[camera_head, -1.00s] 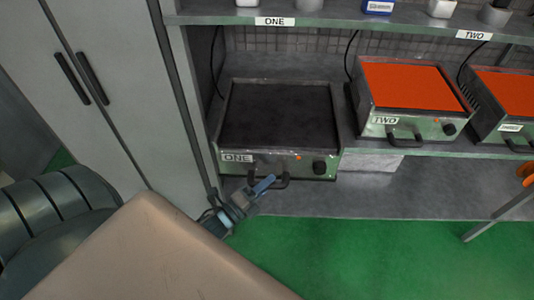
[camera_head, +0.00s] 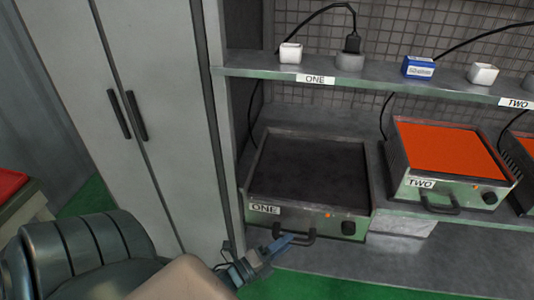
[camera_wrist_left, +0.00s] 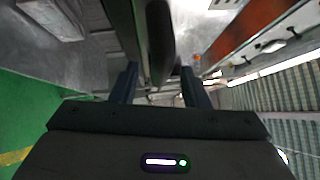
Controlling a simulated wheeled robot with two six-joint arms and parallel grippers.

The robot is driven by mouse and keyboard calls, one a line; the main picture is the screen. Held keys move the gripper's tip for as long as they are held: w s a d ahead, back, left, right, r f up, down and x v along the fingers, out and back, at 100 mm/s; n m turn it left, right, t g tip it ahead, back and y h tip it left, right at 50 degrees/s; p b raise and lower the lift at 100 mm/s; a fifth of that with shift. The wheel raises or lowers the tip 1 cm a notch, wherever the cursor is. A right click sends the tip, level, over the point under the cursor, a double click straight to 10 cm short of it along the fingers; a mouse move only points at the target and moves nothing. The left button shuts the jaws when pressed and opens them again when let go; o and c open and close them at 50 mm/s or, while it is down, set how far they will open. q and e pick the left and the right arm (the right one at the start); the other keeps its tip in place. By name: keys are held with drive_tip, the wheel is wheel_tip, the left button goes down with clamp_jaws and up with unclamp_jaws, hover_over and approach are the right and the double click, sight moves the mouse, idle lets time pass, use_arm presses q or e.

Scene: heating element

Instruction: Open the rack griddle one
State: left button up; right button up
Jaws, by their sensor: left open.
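Griddle one (camera_head: 308,170) is a metal box with a dark flat top, standing on the counter below the shelf in the head view. Its front panel has a ONE label, an orange light, a knob and a dark handle (camera_head: 309,240) at the lower edge. My left gripper (camera_head: 287,243) is at the left part of this handle, its fingers overlapping it in the picture. In the left wrist view the open gripper (camera_wrist_left: 160,83) has one finger on each side of a dark rounded bar (camera_wrist_left: 160,40), which seems to be the handle. Contact cannot be told. My right gripper is out of view.
Griddle two (camera_head: 450,150), with an orange top, stands to the right, and another orange-topped griddle (camera_head: 525,140) is cut off beyond it. A shelf (camera_head: 380,83) with small items runs above. A tall grey cabinet (camera_head: 160,120) stands close on the left.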

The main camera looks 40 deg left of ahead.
use_arm(q)
drive_tip(key=v, duration=0.8)
drive_tip(key=shift+b, duration=0.3)
drive_tip(key=s+a+f+n+g+y, duration=0.2)
drive_tip(key=f+n+g, duration=0.15)
drive_tip(key=f, duration=0.65)
drive_tip(key=s+a+f+n+g+y, duration=0.15)
drive_tip(key=f+n, duration=0.25)
drive_tip(key=f, duration=0.6)
drive_tip(key=s+a+f+n+g+y, duration=0.1)
drive_tip(key=a+f+n+g+y, duration=0.2)
drive_tip(key=f, duration=0.7)
drive_tip(key=s+d+f+n+g, duration=0.2)
drive_tip(key=s+f+n+g, duration=0.3)
drive_tip(key=s+f, duration=0.5)
drive_tip(key=s+d+f+n+g, duration=0.3)
drive_tip(key=s+f+n, duration=0.3)
drive_tip(key=s+f, duration=0.4)
drive_tip(key=shift+d+f+g+h, duration=0.15)
drive_tip(key=shift+f+g+h, duration=0.3)
drive_tip(key=shift+g, duration=0.45)
drive_tip(key=shift+n, duration=0.25)
